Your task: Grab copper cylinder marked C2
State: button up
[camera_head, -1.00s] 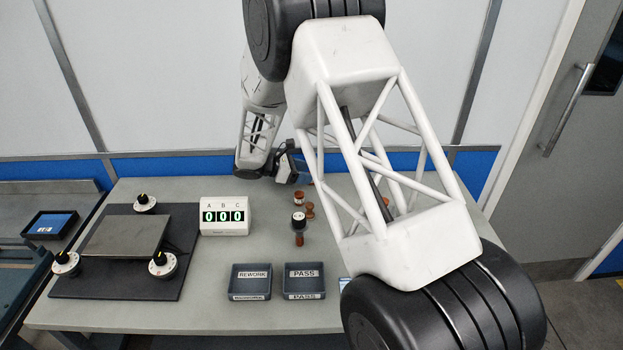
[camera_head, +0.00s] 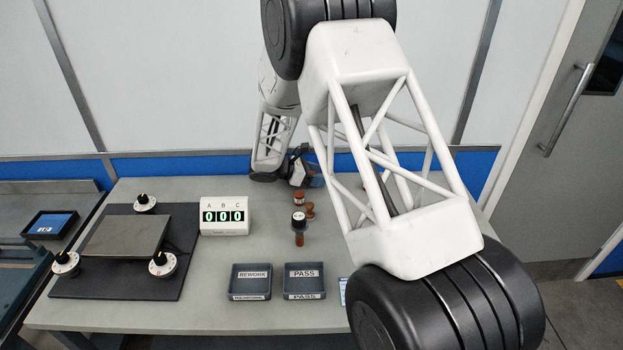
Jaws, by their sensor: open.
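Several small copper-coloured pieces are on the bench in the head view. One upright copper cylinder (camera_head: 299,198) stands nearest my gripper. Another copper piece (camera_head: 309,211) is just in front of it, to the right. A third copper piece (camera_head: 299,240) shows below a black part with a pale round label (camera_head: 299,217). The markings are too small to read, so I cannot tell which is C2. My gripper (camera_head: 303,178) is open, at the back of the bench, just behind the nearest cylinder and apart from it. Its fingertips are small and partly unclear.
Two dark trays, REWORK (camera_head: 250,291) and PASS (camera_head: 304,287), are at the front. A white display box (camera_head: 225,221) reads 000. A plate on a dark base with several dials (camera_head: 115,285) is at left. My arm hides the bench's right side.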

grip_shut()
dwell(0.3)
notch_tip(320, 180, up, 10)
dwell(0.8)
dwell(0.4)
